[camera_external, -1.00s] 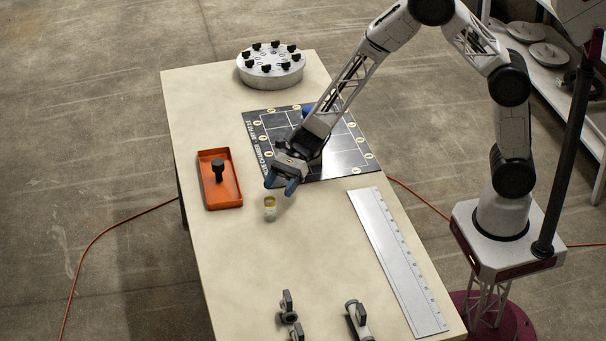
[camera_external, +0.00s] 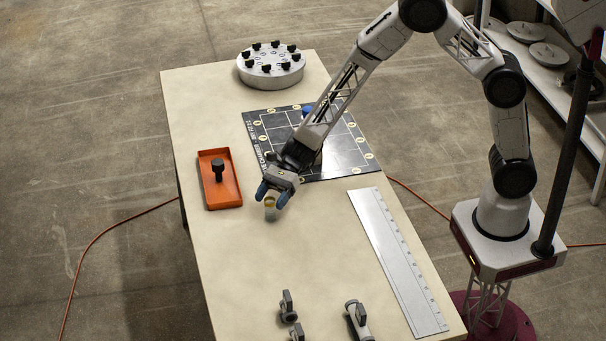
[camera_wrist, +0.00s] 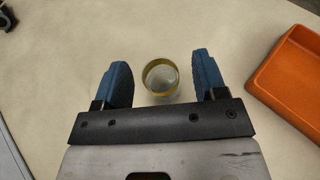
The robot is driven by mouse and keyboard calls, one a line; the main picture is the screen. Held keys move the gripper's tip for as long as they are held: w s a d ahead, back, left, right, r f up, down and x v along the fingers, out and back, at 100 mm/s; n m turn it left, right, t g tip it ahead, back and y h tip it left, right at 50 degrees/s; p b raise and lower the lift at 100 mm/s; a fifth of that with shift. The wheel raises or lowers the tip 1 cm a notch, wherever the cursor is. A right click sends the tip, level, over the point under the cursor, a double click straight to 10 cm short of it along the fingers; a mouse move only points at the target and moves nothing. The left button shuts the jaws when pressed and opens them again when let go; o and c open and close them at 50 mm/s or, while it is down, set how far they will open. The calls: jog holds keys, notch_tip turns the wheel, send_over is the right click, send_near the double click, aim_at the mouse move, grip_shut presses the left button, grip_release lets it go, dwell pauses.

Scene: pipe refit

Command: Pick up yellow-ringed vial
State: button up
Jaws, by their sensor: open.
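The yellow-ringed vial (camera_external: 270,212) stands upright on the table, right of the orange tray. In the wrist view its round top with the yellow ring (camera_wrist: 161,77) shows between the two blue fingers, with a gap on each side. My gripper (camera_external: 272,195) is open and empty, with its fingertips at or just above the vial's top. In the wrist view my gripper (camera_wrist: 163,80) has its fingers spread left and right of the vial. I cannot tell the exact height of the fingertips over the table.
The orange tray (camera_external: 231,196) holds a black-headed part (camera_external: 219,167). A black marked board (camera_external: 345,160) lies under my forearm. A round silver holder (camera_external: 270,75) stands at the back. A long metal ruler (camera_external: 397,262) lies at right. Pipe fittings (camera_external: 357,318) stand in front.

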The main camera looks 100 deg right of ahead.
jog(key=shift+x, duration=1.25)
jog(key=c, duration=1)
jog(key=shift+r, duration=0.1)
jog(key=shift+r, duration=0.85)
jog(key=shift+s+r, duration=0.2)
jog(key=shift+r, duration=0.7)
jog(key=s+a+r, duration=0.1)
jog(key=s, duration=1.4)
jog(key=shift+s+a, duration=0.3)
jog(key=shift+a, duration=0.1)
jog(key=shift+r, duration=0.1)
